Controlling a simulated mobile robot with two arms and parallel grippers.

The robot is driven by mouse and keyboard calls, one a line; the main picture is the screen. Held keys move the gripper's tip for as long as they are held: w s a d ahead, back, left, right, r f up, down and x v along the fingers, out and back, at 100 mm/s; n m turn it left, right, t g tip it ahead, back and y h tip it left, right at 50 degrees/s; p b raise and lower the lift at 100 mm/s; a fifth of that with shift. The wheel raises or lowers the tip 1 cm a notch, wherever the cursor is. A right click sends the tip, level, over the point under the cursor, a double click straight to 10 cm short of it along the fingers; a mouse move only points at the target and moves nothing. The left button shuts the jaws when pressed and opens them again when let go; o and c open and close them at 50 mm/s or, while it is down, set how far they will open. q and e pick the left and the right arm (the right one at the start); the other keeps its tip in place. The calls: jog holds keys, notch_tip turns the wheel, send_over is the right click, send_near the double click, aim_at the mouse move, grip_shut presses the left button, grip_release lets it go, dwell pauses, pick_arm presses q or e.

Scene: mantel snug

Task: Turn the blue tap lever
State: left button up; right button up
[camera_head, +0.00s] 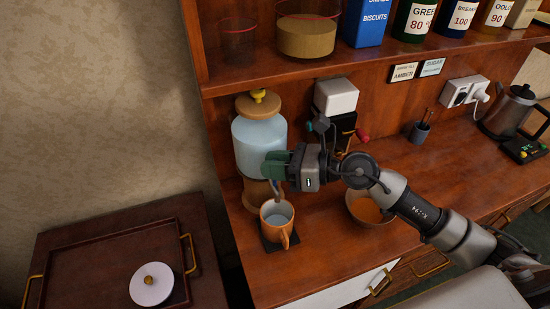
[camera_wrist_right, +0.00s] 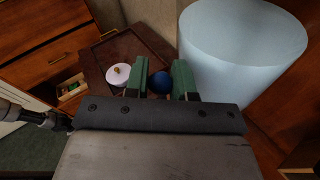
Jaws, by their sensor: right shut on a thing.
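The water dispenser (camera_head: 258,137) stands upright on the counter, with a pale blue tank, a wooden lid and a yellow knob. Its tank also fills the upper right of the right wrist view (camera_wrist_right: 243,45). My right gripper (camera_head: 275,166) is at the front of the tank, low down. In the right wrist view its two green fingers are on either side of the blue tap lever (camera_wrist_right: 162,83), shut on its round end. In the head view the fingers hide the lever. An orange mug (camera_head: 278,222) stands below the tap on a dark coaster (camera_head: 270,245). My left gripper is not in view.
A wooden tray (camera_head: 90,268) with a white lid (camera_head: 152,284) is on the lower cabinet at left. A bowl (camera_head: 369,207) stands under my right arm. A black and white machine (camera_head: 336,98) is behind the gripper. A shelf (camera_head: 240,78) with jars runs above.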

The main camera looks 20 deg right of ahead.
jog(key=o, duration=0.9)
jog(key=shift+s+r, duration=0.15)
jog(key=shift+d, duration=0.1)
